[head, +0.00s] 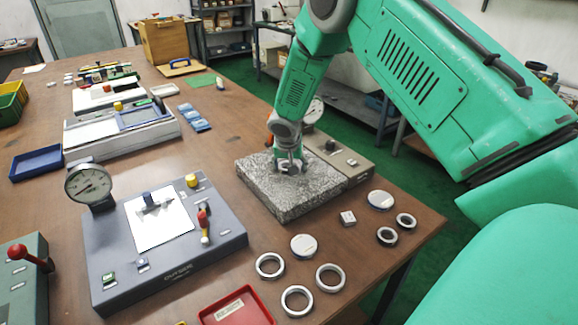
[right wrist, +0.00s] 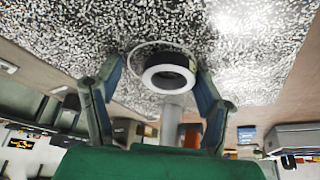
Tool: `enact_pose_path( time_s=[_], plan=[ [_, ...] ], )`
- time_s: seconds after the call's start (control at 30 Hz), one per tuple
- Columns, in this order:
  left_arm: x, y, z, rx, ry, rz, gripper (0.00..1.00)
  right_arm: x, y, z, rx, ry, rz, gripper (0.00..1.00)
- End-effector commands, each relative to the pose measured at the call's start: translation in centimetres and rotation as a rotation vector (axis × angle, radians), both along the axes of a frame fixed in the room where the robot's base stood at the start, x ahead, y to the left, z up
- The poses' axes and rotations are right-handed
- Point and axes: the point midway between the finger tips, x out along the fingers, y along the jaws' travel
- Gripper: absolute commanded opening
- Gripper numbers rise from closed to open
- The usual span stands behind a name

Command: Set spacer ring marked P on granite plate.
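The granite plate (head: 262,184) is a speckled grey slab near the middle of the table in the head view, and its surface (right wrist: 60,30) fills the top of the right wrist view. A dark ring with a pale face (right wrist: 170,71) is at the plate, beside a thin white arc. No letter P is readable on it. My right gripper (head: 290,164) is low over the plate. Its fingers (right wrist: 162,75) stand apart on both sides of the ring, with a visible gap at the left finger. My left gripper is not in view.
A dial indicator (head: 313,110) and grey base stand behind the plate. Several loose rings (head: 297,301) and round lidded pieces (head: 303,246) lie in front and to the right. A gauge fixture (head: 110,260) and red tray (head: 236,308) are at front left.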

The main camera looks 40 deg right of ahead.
Motion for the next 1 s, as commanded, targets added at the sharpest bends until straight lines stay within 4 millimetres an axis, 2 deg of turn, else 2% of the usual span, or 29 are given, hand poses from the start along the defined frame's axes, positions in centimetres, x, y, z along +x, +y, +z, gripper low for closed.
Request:
enact_pose_path(
  time_s=[0.33, 0.47, 0.57, 0.8, 1.0],
  plan=[
    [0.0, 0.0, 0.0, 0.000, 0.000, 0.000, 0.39, -0.3, 0.2, -0.4, 0.009, 0.005, 0.000, 0.63],
    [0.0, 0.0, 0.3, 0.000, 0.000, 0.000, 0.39, -0.3, 0.2, 0.1, 0.010, 0.006, 0.000, 0.63],
    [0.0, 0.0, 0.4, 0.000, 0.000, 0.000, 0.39, -0.5, 0.5, 1.2, 0.008, 0.004, 0.001, 0.63],
    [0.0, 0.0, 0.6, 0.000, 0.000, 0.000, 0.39, -1.8, 2.0, 6.3, 0.004, -0.002, 0.003, 0.63],
    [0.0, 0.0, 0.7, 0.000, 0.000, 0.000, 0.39, -2.7, 3.0, 9.7, 0.005, -0.001, 0.002, 0.63]
  ],
)
